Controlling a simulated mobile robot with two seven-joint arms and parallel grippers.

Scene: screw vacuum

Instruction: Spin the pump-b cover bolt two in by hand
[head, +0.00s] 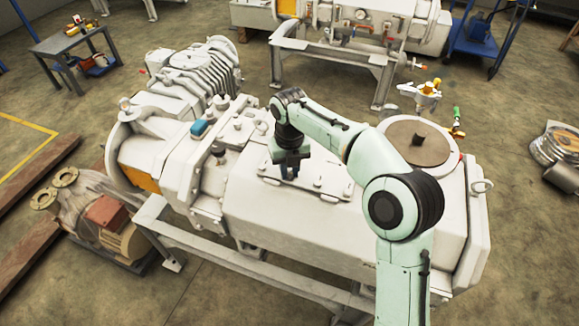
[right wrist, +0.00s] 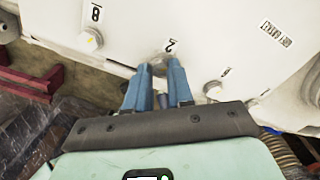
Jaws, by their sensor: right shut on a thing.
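The pump-b cover (head: 325,185) is a flat light plate on top of the white pump body. My right gripper (head: 288,172) points down at it. In the right wrist view, the blue fingers (right wrist: 160,75) are shut on a bolt (right wrist: 160,66) beside the label "2" (right wrist: 170,45). The fingers hide most of this bolt, so I cannot tell how deep it sits. My left gripper is in neither view.
A bolt (right wrist: 91,39) near label "8" and another bolt (right wrist: 213,90) flank the fingers. A grey motor (head: 180,75) sits behind.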

